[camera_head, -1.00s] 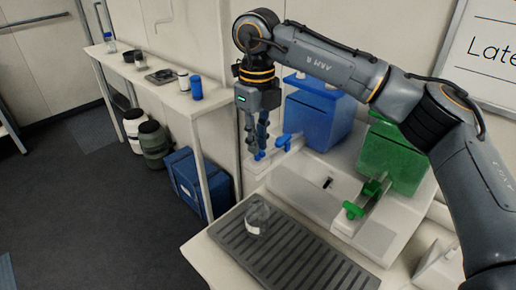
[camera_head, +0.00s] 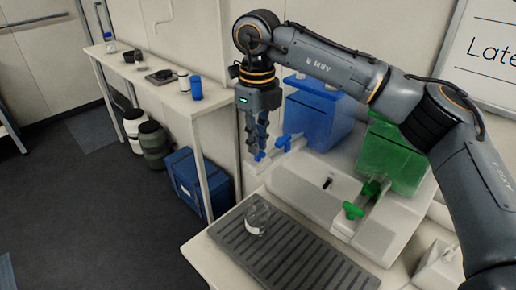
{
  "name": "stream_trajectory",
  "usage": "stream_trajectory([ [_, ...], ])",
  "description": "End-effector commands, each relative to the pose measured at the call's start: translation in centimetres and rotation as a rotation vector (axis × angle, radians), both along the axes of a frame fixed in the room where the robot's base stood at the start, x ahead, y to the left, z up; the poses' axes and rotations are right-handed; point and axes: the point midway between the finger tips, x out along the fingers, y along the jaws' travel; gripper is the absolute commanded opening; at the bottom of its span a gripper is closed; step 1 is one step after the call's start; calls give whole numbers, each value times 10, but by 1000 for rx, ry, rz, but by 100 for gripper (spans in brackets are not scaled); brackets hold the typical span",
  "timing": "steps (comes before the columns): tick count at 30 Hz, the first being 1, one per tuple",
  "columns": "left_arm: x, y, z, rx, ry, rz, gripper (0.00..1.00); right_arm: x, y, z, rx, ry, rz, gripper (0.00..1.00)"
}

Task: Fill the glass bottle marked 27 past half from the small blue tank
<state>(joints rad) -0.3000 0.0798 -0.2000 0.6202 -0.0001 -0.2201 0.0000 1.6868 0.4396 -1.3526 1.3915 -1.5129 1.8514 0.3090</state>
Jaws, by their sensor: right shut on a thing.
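The small blue tank (camera_head: 318,115) stands at the back of the white bench, with a blue tap (camera_head: 283,143) at its lower left. My right gripper (camera_head: 258,153) points down at the tap's left end and is shut on the blue tap handle (camera_head: 260,156). A clear glass bottle (camera_head: 256,219) stands on the dark grooved tray, below and in front of the gripper in the picture. Its mark cannot be read, and its liquid level is hard to tell. My left gripper is not in view.
A green tank (camera_head: 392,155) with green taps (camera_head: 353,210) stands right of the blue one, by a white basin (camera_head: 312,192). The grooved tray (camera_head: 310,265) has free room right of the bottle. A shelf (camera_head: 150,85) with small containers stands at the left.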

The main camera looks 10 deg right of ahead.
Motion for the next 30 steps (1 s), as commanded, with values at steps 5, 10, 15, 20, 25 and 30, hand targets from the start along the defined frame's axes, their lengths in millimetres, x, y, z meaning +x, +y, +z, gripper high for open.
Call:
stream_trajectory([
  [5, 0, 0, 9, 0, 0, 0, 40, -1, 0, 0, 0, 5, 276, 0],
  [10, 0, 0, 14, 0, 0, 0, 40, -1, 0, 0, -1, 4, 547, 0],
  [15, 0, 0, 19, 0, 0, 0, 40, -1, 0, 0, -1, 5, 817, 0],
  [20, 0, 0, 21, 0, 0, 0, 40, -1, 0, -1, 0, 6, 1034, 0],
  [25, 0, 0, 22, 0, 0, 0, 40, -1, 0, -2, 0, 5, 1114, 0],
  [30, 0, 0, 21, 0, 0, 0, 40, -1, 0, -2, 0, 4, 1113, 0],
])
